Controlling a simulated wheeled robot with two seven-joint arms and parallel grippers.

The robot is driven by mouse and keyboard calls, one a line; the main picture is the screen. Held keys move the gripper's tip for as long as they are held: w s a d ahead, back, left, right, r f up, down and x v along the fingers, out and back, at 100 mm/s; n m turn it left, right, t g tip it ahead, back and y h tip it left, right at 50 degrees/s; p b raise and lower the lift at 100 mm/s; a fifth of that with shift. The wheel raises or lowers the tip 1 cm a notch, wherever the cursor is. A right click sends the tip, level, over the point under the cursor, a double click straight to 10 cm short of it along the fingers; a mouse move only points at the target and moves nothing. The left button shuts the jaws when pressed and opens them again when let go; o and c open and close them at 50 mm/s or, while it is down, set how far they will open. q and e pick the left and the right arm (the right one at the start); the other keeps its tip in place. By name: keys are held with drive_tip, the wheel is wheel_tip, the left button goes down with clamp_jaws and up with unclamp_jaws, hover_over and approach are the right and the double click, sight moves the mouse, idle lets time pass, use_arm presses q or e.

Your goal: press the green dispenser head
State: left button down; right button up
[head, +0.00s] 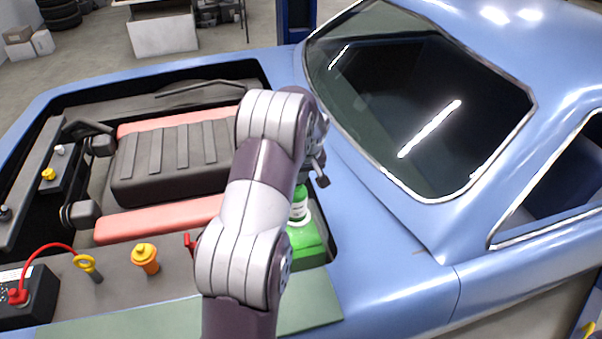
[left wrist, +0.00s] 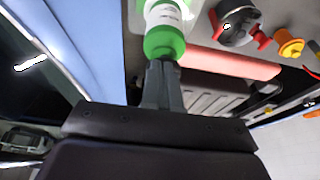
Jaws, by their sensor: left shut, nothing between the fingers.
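The green dispenser head (head: 300,194) tops a bottle with a white label (head: 299,212), in the engine bay near the windscreen. In the left wrist view the green head (left wrist: 164,44) is at the top centre, with the label (left wrist: 168,13) beyond it. My left gripper (head: 321,181) is shut and empty, just above and right of the head in the head view. In the left wrist view its fingertips (left wrist: 161,64) meet the edge of the green head; I cannot tell whether they touch. My left arm hides part of the bottle's left side. My right gripper is not in view.
A green block (head: 308,243) lies below the bottle. Left of my arm are an orange cap (head: 145,257), a yellow ring handle (head: 86,265) and a black battery (head: 27,298) with a red cable. The engine (head: 170,165) and windscreen (head: 420,100) lie beyond.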

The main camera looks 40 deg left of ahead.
use_arm(q)
wheel_tip(320, 180, down, 2)
drive_tip(key=b, duration=0.2)
drive_tip(key=shift+f+b, duration=0.15)
drive_tip(key=shift+b, duration=0.2)
drive_tip(key=shift+s+d+r, duration=0.1)
drive_tip(key=shift+r, duration=0.1)
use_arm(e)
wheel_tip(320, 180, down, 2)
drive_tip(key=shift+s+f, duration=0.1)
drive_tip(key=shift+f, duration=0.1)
use_arm(q)
drive_tip(key=shift+r+p, duration=0.25)
drive_tip(key=shift+p, duration=0.2)
drive_tip(key=v, duration=1.3)
drive_tip(key=shift+w+a+r+b, duration=0.2)
drive_tip(key=shift+w+r+b, duration=0.15)
drive_tip(key=shift+r+b, duration=0.1)
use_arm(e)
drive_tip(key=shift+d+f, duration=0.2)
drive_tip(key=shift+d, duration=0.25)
use_arm(q)
drive_tip(key=shift+a, duration=0.1)
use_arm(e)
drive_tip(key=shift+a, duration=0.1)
